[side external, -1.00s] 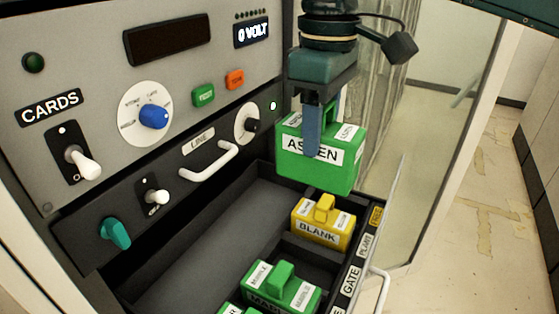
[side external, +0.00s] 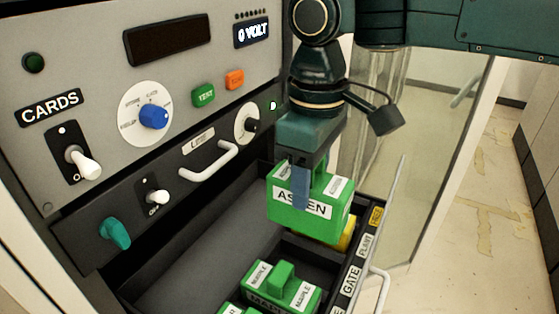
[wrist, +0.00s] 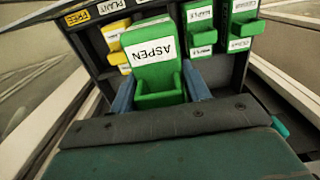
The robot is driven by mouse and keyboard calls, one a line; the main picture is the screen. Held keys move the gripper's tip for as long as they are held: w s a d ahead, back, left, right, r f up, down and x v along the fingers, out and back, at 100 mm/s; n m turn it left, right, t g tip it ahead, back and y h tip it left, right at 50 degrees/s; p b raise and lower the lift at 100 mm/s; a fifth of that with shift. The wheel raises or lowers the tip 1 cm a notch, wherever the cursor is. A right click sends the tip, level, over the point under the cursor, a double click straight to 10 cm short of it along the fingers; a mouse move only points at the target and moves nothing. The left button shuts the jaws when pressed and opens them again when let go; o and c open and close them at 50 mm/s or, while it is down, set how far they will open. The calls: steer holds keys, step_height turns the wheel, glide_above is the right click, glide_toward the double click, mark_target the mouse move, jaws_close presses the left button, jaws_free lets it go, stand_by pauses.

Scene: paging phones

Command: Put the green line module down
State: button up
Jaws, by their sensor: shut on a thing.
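The green line module (side external: 288,228), labelled ASPEN, hangs upright between the fingers of my gripper (side external: 306,188). My gripper is shut on its handle. In the wrist view the module (wrist: 155,62) sits between the two blue fingers, its label upside down. It is above the open drawer (side external: 352,268), over the back right part. It hides most of the yellow BLANK module (side external: 348,234); I cannot tell whether they touch. The yellow module also shows at the left in the wrist view (wrist: 113,38).
A green MAPLE module (side external: 283,290) sits in the drawer, nearer the camera, with another green one cut off beside it. An open dark slot (side external: 308,256) lies behind MAPLE. A white drawer handle (side external: 210,163) and panel knobs stand at the left. The drawer's left part is bare.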

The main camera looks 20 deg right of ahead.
mark_target(306, 226)
step_height(306, 226, down, 10)
steer(key=shift+r, duration=0.2)
steer(key=shift+f, duration=2.15)
steer(key=shift+f, duration=0.15)
steer(key=o, duration=1.2)
step_height(306, 226, up, 12)
steer(key=shift+r, duration=0.15)
